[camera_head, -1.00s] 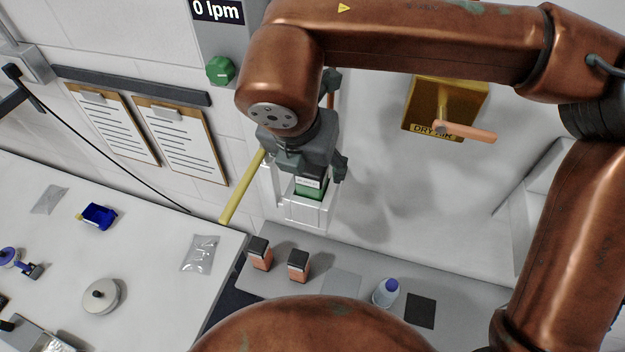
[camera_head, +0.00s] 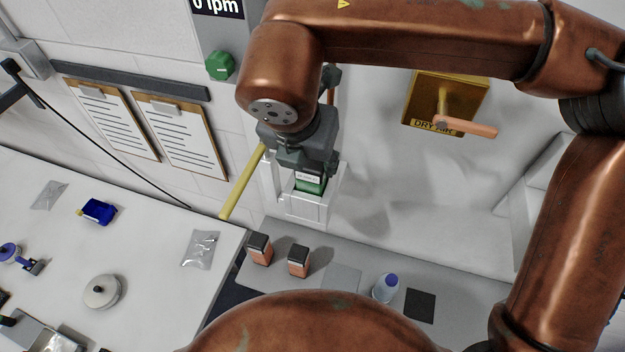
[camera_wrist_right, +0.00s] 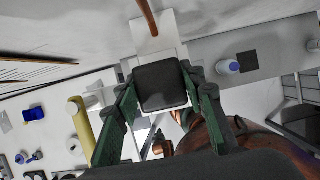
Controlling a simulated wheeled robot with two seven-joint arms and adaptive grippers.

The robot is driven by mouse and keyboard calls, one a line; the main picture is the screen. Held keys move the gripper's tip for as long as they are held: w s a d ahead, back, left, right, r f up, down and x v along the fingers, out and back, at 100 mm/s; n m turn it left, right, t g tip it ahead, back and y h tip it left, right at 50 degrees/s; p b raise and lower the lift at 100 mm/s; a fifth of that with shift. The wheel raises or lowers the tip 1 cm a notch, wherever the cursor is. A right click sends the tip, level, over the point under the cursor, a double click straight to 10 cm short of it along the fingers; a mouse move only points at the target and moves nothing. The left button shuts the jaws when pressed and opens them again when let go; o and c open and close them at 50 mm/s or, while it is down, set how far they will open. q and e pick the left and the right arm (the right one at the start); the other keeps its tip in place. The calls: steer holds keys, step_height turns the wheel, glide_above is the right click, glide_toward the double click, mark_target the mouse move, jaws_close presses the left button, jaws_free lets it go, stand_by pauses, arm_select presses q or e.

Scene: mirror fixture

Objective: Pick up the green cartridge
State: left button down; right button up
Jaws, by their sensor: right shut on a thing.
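The green cartridge (camera_head: 310,186) has a pale label and sits upright in a clear, whitish holder (camera_head: 308,212) on the wall. My right gripper (camera_head: 308,172) comes down from above and is shut on the cartridge's upper part. In the right wrist view, the cartridge's dark top (camera_wrist_right: 160,86) lies between the two green-grey fingers of my right gripper (camera_wrist_right: 162,98). The fingers hide part of its sides. My left gripper is not in view.
A yellow lever (camera_head: 242,184) sticks out just left of the holder. Two orange cartridges with dark tops (camera_head: 259,248) (camera_head: 298,261) and a bottle (camera_head: 385,288) stand on the grey shelf (camera_head: 340,285) below. A yellow valve box (camera_head: 440,100) is on the wall to the right.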

jaws_close()
